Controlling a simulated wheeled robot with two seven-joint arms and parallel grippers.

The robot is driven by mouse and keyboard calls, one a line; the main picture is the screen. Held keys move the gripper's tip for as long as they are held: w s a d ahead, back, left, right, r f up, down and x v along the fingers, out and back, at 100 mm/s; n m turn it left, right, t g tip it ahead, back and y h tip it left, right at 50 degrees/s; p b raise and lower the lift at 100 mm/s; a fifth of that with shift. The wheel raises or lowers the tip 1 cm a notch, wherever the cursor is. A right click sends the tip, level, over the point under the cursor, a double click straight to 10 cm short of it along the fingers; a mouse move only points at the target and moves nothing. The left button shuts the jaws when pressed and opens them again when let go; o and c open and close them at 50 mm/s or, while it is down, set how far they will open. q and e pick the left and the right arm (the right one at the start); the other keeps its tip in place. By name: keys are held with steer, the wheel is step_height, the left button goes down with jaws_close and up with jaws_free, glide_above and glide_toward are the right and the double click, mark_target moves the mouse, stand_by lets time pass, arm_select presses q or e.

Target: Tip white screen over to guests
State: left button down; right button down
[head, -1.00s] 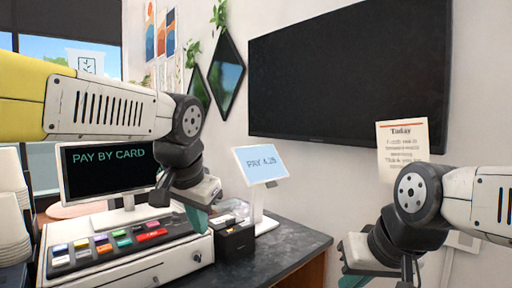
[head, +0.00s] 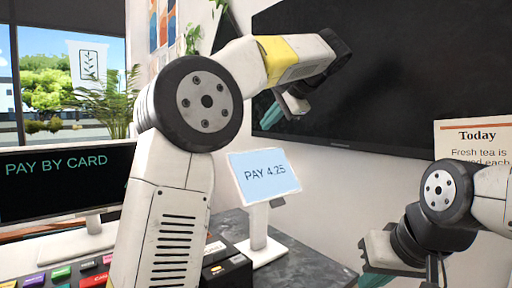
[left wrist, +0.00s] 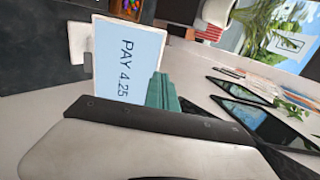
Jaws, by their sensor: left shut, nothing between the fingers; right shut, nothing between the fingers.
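The white screen (head: 263,177) is a small tilted display with a light blue face reading "PAY 4.25". It stands on a white post and base (head: 263,250) on the dark counter. In the left wrist view the screen (left wrist: 128,62) appears sideways, just beyond the green fingertips. My left gripper (head: 287,106) is shut and empty, raised above and slightly right of the screen, in front of the wall TV; its fingertips also show in the left wrist view (left wrist: 163,93). I see no clear contact. My right gripper (head: 372,278) is shut and empty at lower right, apart from the screen.
A larger black monitor (head: 55,185) reading "PAY BY CARD" stands at left, with a coloured-key register (head: 62,273) below it. A black box (head: 228,272) sits beside the screen's base. A big TV (head: 400,80) and a "Today" notice (head: 470,138) hang on the wall.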

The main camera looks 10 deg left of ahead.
mark_target(242, 152)
arm_select(q)
steer(key=x, duration=1.4)
steer(key=shift+a, duration=0.1)
